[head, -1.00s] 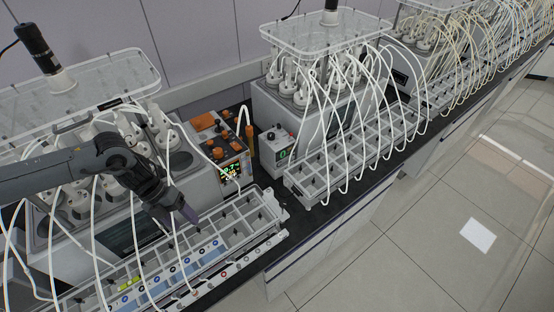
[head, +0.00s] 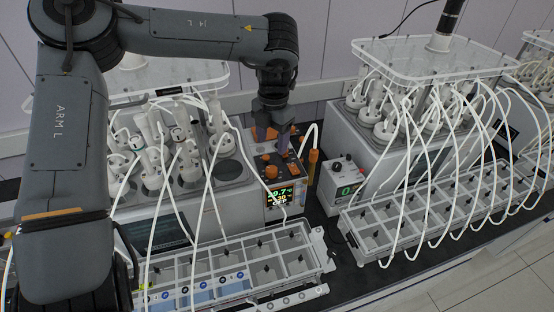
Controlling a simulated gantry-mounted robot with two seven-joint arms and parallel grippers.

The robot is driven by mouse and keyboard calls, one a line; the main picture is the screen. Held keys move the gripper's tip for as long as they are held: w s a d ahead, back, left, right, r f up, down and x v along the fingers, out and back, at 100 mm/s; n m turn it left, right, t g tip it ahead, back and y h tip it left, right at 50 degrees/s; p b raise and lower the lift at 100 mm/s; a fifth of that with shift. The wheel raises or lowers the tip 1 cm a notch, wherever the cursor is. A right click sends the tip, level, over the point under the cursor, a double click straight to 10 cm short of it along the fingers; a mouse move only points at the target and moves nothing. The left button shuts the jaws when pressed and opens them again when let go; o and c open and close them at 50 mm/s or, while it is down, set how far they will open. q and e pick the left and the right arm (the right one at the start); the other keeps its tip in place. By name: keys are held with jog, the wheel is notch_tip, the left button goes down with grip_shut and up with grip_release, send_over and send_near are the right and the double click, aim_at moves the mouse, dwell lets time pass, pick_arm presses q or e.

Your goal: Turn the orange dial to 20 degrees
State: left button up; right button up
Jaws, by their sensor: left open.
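A small grey device (head: 290,178) with orange parts on top and a lit display (head: 281,196) on its front stands between two reactor units. An orange knob (head: 270,172) sits near the front edge of its top, above the display. More orange parts are on the top behind it; I cannot tell for certain which is the dial. My left gripper (head: 272,146) is open and points down over the device's top, behind the front knob. Its fingers partly hide the orange parts there, and contact cannot be made out. My right gripper is not in view.
A reactor unit with tubes (head: 182,205) stands left, another (head: 400,130) right. Compartment trays (head: 235,262) lie in front of both. A white box with a green display (head: 342,180) and an upright orange stick (head: 312,165) are right of the device. Thin white tubes hang close by.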

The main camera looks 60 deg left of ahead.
aim_at(272, 168)
pick_arm(q)
jog(key=f, duration=0.9)
jog(key=shift+a+f, duration=0.1)
jog(key=shift+a, duration=0.1)
jog(key=shift+w+f, duration=0.1)
jog(key=shift+f, duration=0.55)
jog(key=c, duration=1)
